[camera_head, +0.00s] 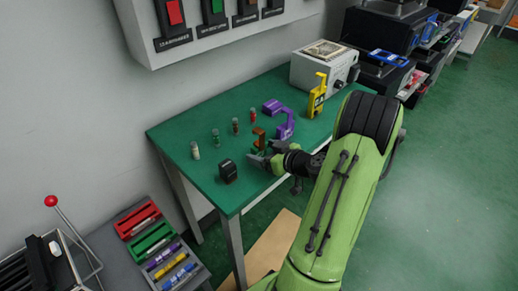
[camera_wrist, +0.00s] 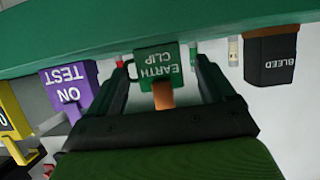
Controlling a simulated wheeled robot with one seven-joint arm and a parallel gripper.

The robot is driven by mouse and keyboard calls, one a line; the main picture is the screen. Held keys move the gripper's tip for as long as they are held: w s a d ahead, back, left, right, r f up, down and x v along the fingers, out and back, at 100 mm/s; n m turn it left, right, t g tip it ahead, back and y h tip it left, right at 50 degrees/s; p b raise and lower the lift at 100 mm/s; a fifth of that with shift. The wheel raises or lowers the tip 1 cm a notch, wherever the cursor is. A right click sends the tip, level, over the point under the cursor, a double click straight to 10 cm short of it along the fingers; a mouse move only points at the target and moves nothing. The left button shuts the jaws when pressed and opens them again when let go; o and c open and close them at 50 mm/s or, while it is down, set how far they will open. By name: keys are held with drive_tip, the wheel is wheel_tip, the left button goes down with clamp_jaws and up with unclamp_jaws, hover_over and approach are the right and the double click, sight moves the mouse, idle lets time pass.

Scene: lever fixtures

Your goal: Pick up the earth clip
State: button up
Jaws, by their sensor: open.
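The earth clip (camera_wrist: 158,66) is a green block with an orange-brown bar, labelled "EARTH CLIP", seen upside down in the wrist view. My gripper (camera_head: 265,152) is right at the clip on the near side. In the wrist view my gripper (camera_wrist: 162,72) is open, with one finger on each side of the clip and some gap visible. I cannot tell how deep the clip sits between the fingers.
The green table (camera_head: 215,215) holds a black "BLEED" block (camera_head: 228,171), a purple "ON TEST" clamp (camera_head: 285,118), a yellow fixture (camera_head: 316,96), several small vials (camera_head: 215,137) and a grey box (camera_head: 322,66). The purple clamp stands close to the clip.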

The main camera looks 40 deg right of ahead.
drive_tip(key=x, duration=0.2)
drive_tip(key=shift+w+f, duration=0.15)
drive_tip(key=shift+w, duration=0.05)
drive_tip(key=c, duration=1.1)
